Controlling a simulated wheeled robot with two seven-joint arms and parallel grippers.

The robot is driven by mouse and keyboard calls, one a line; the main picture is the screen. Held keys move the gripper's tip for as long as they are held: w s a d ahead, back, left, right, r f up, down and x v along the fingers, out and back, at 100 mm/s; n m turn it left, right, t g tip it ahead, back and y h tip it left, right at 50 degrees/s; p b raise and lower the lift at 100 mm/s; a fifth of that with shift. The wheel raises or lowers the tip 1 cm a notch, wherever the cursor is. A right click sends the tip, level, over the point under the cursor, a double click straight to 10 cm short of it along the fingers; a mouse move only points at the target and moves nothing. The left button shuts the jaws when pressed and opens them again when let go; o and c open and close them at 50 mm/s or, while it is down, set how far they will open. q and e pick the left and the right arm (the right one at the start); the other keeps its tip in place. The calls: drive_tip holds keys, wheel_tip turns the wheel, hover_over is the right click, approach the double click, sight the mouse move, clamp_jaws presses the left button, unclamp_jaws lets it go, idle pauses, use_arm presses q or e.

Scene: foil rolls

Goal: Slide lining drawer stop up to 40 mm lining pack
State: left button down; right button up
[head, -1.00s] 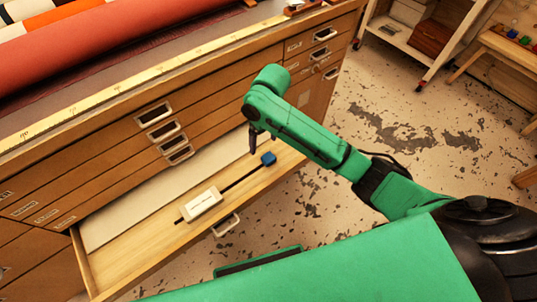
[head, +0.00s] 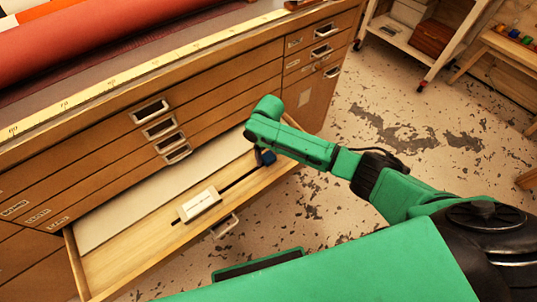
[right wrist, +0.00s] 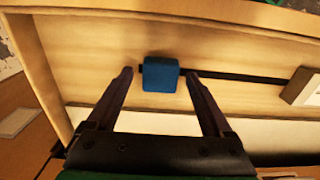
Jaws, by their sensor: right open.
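The blue drawer stop (right wrist: 160,74) sits on a dark slot in the floor of the open drawer (head: 100,270). It also shows in the head view (head: 267,157), partly hidden by my right arm. The pale lining pack (head: 199,204) lies on the same slot, to the left of the stop in the head view; its edge shows in the right wrist view (right wrist: 303,86). A clear gap separates stop and pack. My right gripper (right wrist: 158,72) is open, with one fingertip on each side of the blue stop. My left gripper is not in view.
The wooden cabinet (head: 100,150) has closed drawers above the open one. Rolls and a yellow ruler (head: 130,75) lie on its top. A white sheet (head: 120,215) lies at the drawer's back. The drawer wall (right wrist: 30,60) stands near the stop.

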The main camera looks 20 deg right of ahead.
drive_tip(key=shift+c, duration=0.3)
clamp_jaws()
drive_tip(key=shift+s+a+r+p, duration=0.1)
drive_tip(key=shift+s+a+p, duration=0.05)
drive_tip(key=shift+a+p, duration=0.2)
drive_tip(key=s+a+p, duration=0.1)
drive_tip(key=a, duration=0.2)
drive_tip(key=s+a+p, duration=0.1)
drive_tip(key=s+a, duration=0.1)
drive_tip(key=a, duration=0.2)
drive_tip(key=s+a+p, duration=0.1)
drive_tip(key=a, duration=0.3)
drive_tip(key=shift+s+a, duration=0.1)
drive_tip(key=shift+s, duration=0.15)
drive_tip(key=shift+s+a, duration=0.1)
drive_tip(key=shift+a, duration=0.25)
drive_tip(key=shift+o, duration=0.3)
unclamp_jaws()
